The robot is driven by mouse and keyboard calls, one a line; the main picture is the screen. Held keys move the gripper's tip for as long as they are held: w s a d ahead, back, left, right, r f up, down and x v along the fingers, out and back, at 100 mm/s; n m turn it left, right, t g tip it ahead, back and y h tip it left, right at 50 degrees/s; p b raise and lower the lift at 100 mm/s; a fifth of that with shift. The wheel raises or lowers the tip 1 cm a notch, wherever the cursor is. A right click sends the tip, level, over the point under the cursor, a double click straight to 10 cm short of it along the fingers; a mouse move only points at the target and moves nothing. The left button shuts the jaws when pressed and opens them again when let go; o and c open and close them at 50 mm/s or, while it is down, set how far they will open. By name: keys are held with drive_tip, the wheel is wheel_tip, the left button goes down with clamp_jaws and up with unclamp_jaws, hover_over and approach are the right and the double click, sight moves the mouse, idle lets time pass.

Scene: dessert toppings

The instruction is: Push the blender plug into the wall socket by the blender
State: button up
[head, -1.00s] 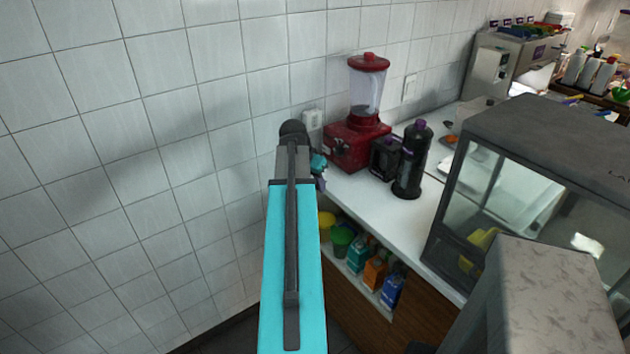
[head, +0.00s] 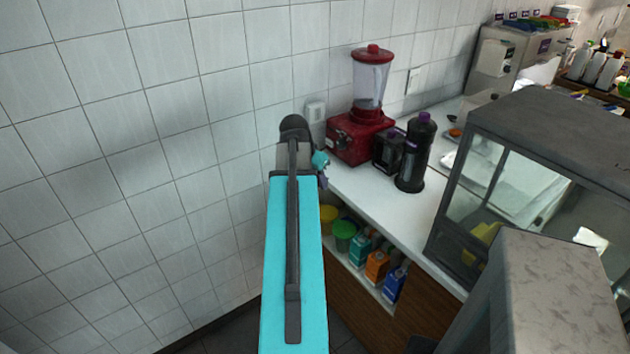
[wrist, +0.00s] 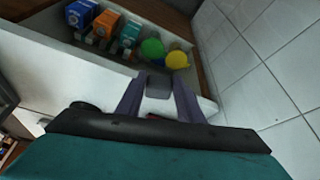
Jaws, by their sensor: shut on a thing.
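The red blender (head: 358,130) stands upright on the white counter against the tiled wall. A white wall socket (head: 315,112) is just left of the blender, partly behind my arm's dark joint. My gripper (head: 323,180) is mostly hidden by my arm in the head view, by the counter's wall end below the socket. In the wrist view, my gripper (wrist: 159,90) has its purple fingers shut on a small grey block, which looks like the plug (wrist: 159,84). Its prongs and cord cannot be made out.
A black bottle (head: 414,150) and a dark box (head: 388,150) stand right of the blender. A glass-fronted case (head: 540,130) fills the counter's right. Cartons (head: 377,264) and green (head: 344,231) and yellow containers sit on the shelf below.

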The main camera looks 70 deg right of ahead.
drive_tip(key=s+d+r+n+g+h, duration=0.3)
drive_tip(key=s+d+r+n+g, duration=0.15)
drive_tip(key=d+r+n, duration=0.65)
drive_tip(key=w+d+f+n+t+h+b, duration=0.2)
drive_tip(key=w+d+n+h+b, duration=0.3)
drive_tip(key=h, duration=0.5)
drive_tip(key=d+n, duration=0.1)
drive_tip(key=n, duration=0.1)
drive_tip(key=shift+w+d+n+b, duration=0.3)
drive_tip(key=shift+d+b, duration=0.05)
drive_tip(key=shift+b, duration=0.05)
drive_tip(key=shift+r+h, duration=0.1)
drive_tip(key=shift+h, duration=0.2)
drive_tip(key=shift+w+d, duration=0.1)
idle(0.4)
